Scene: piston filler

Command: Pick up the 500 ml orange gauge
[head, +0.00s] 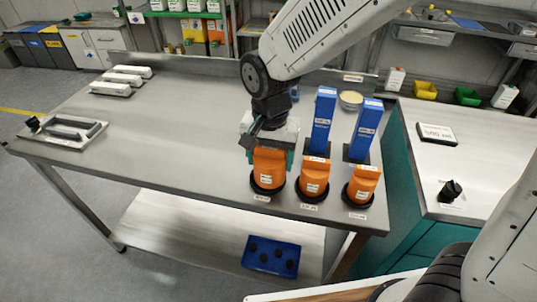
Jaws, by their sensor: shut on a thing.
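Three orange gauges stand in a row near the front edge of the steel table, each on a dark round base. The left orange gauge (268,171) looks the largest; the middle orange gauge (313,180) and the right orange gauge (362,186) look smaller. Their labels are too small to read, so I cannot tell which is 500 ml. My gripper (270,150) points down over the left gauge and is shut on its upper part. The gripper hides the top of that gauge. The gauge looks upright, at or very near its base.
Two tall blue gauges (322,122) (366,130) stand behind the orange ones, close to my gripper's right. White blocks (116,80) and a tray (63,132) lie at the table's left. The table's middle is clear. A blue bin (271,246) sits on the lower shelf.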

